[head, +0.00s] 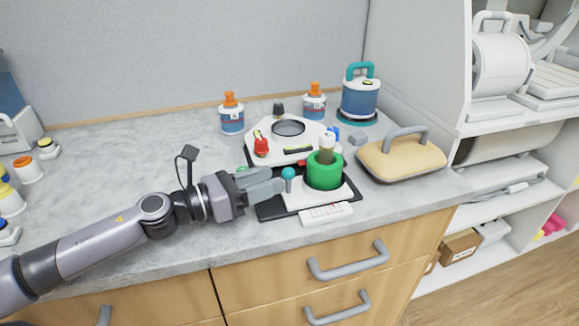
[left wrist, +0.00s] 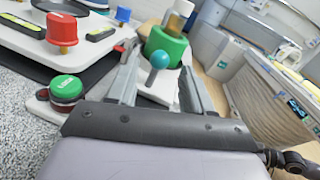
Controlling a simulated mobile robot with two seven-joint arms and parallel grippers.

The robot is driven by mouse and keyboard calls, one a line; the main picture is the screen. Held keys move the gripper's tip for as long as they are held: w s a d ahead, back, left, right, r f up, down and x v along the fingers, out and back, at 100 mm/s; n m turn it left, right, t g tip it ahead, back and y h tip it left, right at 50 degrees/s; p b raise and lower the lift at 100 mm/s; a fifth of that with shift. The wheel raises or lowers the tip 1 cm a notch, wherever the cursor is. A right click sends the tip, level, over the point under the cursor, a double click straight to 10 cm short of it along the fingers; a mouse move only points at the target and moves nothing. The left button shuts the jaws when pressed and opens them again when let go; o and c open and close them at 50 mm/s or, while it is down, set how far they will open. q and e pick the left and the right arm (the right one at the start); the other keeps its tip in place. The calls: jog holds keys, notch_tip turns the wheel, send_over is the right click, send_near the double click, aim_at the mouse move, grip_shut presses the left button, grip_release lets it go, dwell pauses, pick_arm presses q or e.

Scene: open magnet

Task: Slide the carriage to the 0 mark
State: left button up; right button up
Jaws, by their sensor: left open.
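A teal ball knob on a grey stem (head: 289,173) stands at the left end of a white plate with a green cylinder (head: 324,172) on it; I take this to be the carriage. A white scale card (head: 326,213) lies at its front, its marks too small to read. My left gripper (head: 276,182) reaches in from the left, open, its fingertips close to the knob. In the left wrist view the knob (left wrist: 161,60) shows between the two spread fingers, with the green cylinder (left wrist: 165,45) behind. I cannot tell whether either finger touches it. My right gripper is not in view.
A white panel (head: 270,150) with a red knob (head: 261,146) stands behind the carriage. A green button (left wrist: 66,89) is close beside the gripper. A cream case with a grey handle (head: 400,158) stands at the right. The counter's left middle is clear.

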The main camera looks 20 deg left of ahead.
aim_at(287, 174)
pick_arm(q)
jog(key=shift+p+x, duration=0.6)
jog(key=shift+x, duration=2)
jog(key=shift+a, duration=0.1)
grip_shut()
